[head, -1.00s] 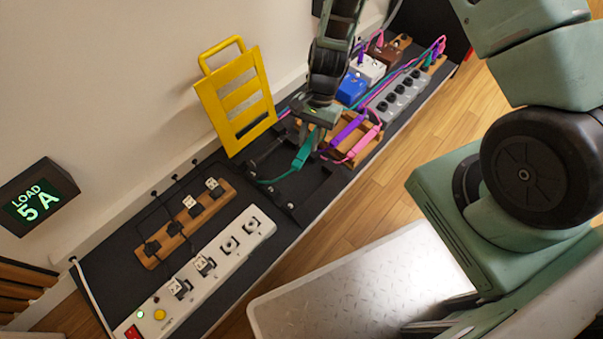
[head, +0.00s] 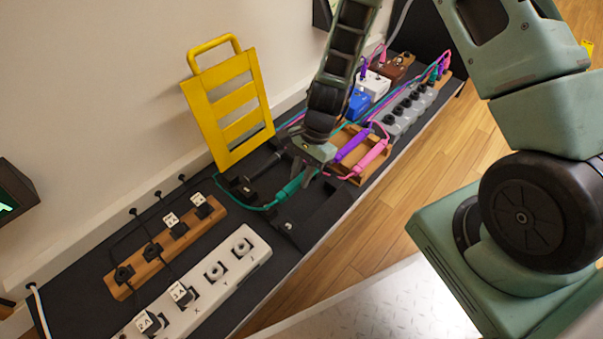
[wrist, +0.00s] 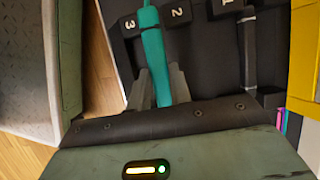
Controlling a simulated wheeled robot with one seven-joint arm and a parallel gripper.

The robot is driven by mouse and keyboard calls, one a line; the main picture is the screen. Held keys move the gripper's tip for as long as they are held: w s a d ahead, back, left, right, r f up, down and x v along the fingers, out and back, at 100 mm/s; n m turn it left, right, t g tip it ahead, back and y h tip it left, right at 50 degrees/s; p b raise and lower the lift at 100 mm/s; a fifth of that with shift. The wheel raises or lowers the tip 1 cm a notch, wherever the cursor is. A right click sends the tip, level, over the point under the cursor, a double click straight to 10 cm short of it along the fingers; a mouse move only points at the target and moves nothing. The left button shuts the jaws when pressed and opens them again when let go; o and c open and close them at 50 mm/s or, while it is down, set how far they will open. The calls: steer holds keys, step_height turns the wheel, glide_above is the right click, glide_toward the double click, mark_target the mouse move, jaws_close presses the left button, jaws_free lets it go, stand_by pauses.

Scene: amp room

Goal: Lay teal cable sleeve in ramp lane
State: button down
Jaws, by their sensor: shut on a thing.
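My gripper (head: 308,172) is shut on the teal cable sleeve (head: 289,190), which also runs between the fingers in the wrist view (wrist: 153,55). The sleeve is over the black cable ramp (head: 318,217); I cannot tell whether it touches the ramp. In the wrist view the ramp's lanes bear the numbers 1, 2 and 3, and the sleeve passes between the 3 block (wrist: 130,24) and the 2 block (wrist: 176,14). A dark sleeve (wrist: 249,55) lies by number 1. The teal cable (head: 240,205) trails left from the sleeve.
The yellow ramp lid (head: 232,110) stands upright behind the ramp. A wooden rack (head: 375,172) holds a purple sleeve (head: 352,146) and a pink sleeve (head: 371,156). A white power strip (head: 215,285) and a wooden plug block (head: 150,262) lie to the left. Pedal boxes stand behind.

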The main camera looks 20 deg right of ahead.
steer(key=shift+f+b, duration=2.4)
steer(key=shift+f, duration=0.1)
steer(key=shift+f+b, duration=0.65)
steer(key=shift+f, duration=1.1)
steer(key=c, duration=1.2)
jaws_free()
steer(key=p+v, duration=1)
steer(key=v, duration=0.7)
steer(key=shift+w+d+r, duration=0.15)
steer(key=shift+d, duration=0.05)
